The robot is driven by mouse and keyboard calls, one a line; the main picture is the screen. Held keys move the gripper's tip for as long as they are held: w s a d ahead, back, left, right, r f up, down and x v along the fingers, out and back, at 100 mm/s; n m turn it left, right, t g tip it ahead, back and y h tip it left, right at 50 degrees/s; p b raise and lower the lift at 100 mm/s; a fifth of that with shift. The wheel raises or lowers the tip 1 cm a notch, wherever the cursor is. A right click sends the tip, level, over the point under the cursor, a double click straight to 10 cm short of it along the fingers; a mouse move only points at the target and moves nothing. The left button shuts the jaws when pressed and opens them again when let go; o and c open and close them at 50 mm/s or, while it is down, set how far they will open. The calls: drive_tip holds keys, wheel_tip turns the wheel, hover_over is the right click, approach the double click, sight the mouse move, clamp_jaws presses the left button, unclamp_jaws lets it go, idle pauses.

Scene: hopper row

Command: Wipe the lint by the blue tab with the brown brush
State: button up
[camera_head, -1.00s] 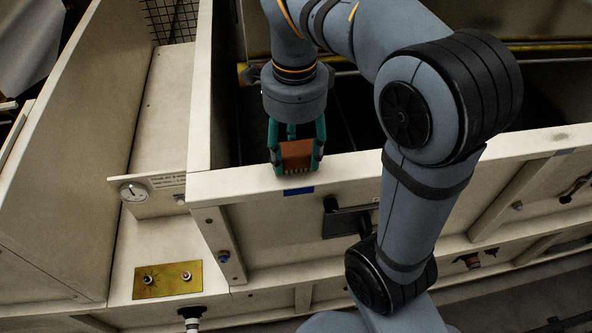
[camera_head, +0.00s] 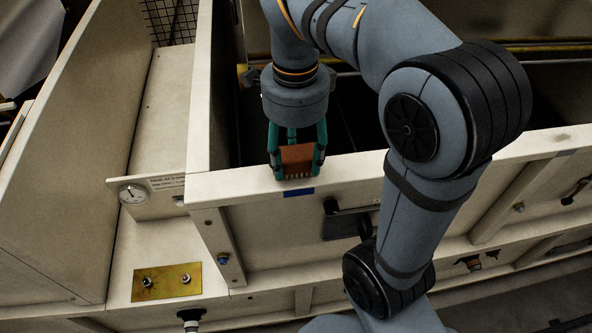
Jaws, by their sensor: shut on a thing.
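My gripper (camera_head: 296,164) is shut on the brown brush (camera_head: 297,158), with a teal finger at each side of its block. The brush is upright, and its pale bristles point down at the top of the hopper's front rim (camera_head: 345,165). They look to be at or just above the rim; I cannot tell if they touch. The blue tab (camera_head: 299,192) is on the rim's front edge, just below the brush in the picture. No lint shows beside the tab; the brush may hide it. A dark smudge (camera_head: 562,137) lies on the rim far to the right.
The dark open hopper lies behind the rim. A tall side wall (camera_head: 200,100) rises at its left. A dial gauge (camera_head: 133,194) and a yellow plate with knobs (camera_head: 167,281) are farther left. A black latch handle (camera_head: 348,207) sits on the front panel.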

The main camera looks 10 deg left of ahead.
drive_tip(key=shift+w+a, duration=0.15)
drive_tip(key=shift+w, duration=0.3)
drive_tip(key=shift+s+f+b, duration=0.15)
drive_tip(key=shift+s+b, duration=0.15)
drive_tip(key=shift+s, duration=0.15)
drive_tip(key=shift+s+d+b, duration=0.2)
drive_tip(key=shift+s+d, duration=0.1)
drive_tip(key=shift+s, duration=0.35)
drive_tip(key=shift+s+d+b, duration=0.15)
drive_tip(key=shift+s+d, duration=0.15)
drive_tip(key=shift+s, duration=0.35)
